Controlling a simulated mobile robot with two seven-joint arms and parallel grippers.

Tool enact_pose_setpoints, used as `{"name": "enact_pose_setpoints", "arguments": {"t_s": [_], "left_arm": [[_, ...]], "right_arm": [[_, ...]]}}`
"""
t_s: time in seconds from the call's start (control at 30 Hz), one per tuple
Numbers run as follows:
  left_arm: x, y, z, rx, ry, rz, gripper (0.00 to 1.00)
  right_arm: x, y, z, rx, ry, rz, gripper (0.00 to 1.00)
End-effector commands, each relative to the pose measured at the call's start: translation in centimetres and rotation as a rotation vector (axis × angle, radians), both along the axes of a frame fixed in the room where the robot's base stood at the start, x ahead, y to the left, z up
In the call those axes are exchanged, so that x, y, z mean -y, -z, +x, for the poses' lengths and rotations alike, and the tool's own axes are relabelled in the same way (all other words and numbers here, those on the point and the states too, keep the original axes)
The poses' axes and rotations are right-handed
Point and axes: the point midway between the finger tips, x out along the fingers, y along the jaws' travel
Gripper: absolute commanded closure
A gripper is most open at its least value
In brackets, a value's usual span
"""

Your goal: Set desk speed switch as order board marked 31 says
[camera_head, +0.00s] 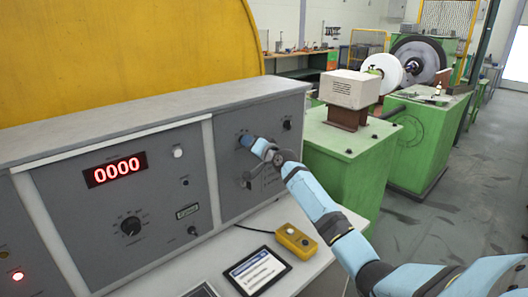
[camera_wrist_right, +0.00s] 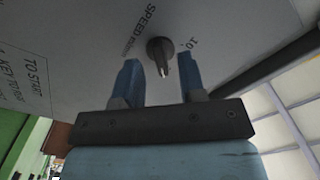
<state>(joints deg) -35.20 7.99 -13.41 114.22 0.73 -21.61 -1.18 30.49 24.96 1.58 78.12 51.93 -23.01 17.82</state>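The grey desk (camera_head: 130,205) has a sloped control panel. In the right wrist view a speed switch (camera_wrist_right: 161,58) with a dark pointer knob stands on the panel, beside the printing "SPEED m/min" and a "10" mark. My right gripper (camera_head: 250,143) is at the panel's right section and hides most of the switch in the head view. In the right wrist view my right gripper (camera_wrist_right: 160,75) is open, one blue finger on each side of the knob, with gaps visible. No order board marked 31 can be made out. My left gripper is not in view.
A red display (camera_head: 115,169) reads 0000 above another rotary knob (camera_head: 131,226). Green machinery (camera_head: 345,150) stands to the right, with open floor beyond.

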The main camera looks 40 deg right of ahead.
Motion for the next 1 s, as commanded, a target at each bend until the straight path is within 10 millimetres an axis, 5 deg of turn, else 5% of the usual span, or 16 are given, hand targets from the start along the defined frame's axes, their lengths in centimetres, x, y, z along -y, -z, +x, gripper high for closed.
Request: {"name": "enact_pose_setpoints", "arguments": {"t_s": [0.5, 1.0], "left_arm": [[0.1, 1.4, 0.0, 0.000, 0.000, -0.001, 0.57], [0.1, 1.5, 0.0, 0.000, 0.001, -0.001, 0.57]], "right_arm": [[0.8, 0.2, -10.7, -0.001, 0.000, -0.001, 0.63], [0.9, 0.0, -12.2, -0.001, -0.001, 0.001, 0.63]]}}
